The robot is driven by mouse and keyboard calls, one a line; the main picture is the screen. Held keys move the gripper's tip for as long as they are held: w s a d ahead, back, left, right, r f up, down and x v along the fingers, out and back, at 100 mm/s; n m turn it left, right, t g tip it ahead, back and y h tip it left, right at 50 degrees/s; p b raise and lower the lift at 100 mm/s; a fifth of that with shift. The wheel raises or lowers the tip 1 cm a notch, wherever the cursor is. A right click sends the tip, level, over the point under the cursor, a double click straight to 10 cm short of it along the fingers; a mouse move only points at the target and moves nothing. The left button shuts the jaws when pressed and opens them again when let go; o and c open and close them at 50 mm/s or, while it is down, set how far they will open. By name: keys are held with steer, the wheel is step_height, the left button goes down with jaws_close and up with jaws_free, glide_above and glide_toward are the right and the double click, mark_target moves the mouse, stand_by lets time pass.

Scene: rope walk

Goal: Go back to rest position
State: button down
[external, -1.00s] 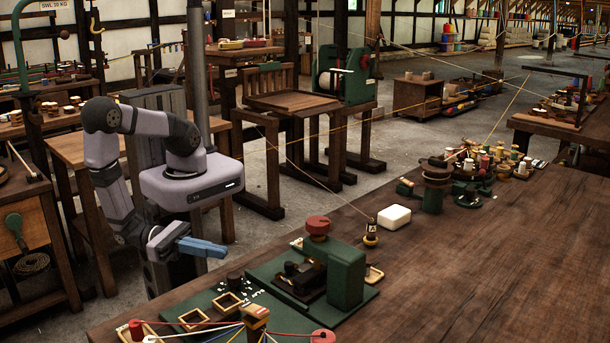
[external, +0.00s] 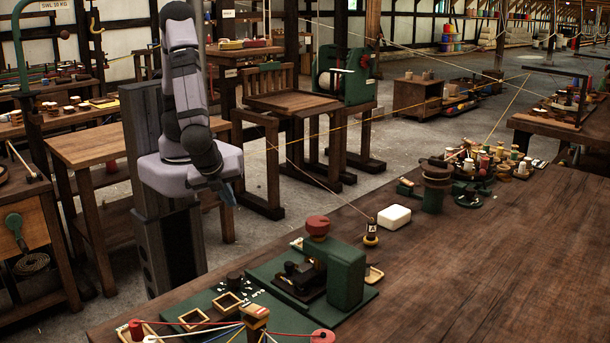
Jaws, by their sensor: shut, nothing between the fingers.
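My gripper (external: 228,194) hangs close in front of my grey base, at its right side. The gripper is apart from the workbench (external: 480,260) and touches nothing that I can see.
A green machine with a red knob (external: 318,225) stands on the near bench. A white block (external: 394,217) and a small black-and-brass post (external: 371,234) with a line tied to it are behind it. Coloured cords (external: 290,333) lie at the front. The bench's right side is clear.

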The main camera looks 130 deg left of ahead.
steer(key=w+d+r+n+t+h+p, duration=0.1)
steer(key=w+d+r+n+t+h, duration=0.1)
steer(key=n+h, duration=0.4)
steer(key=shift+w+d+r+n+t, duration=0.5)
steer(key=shift+w+r+n, duration=0.4)
steer(key=shift+w+r, duration=0.45)
steer(key=shift+a, duration=0.1)
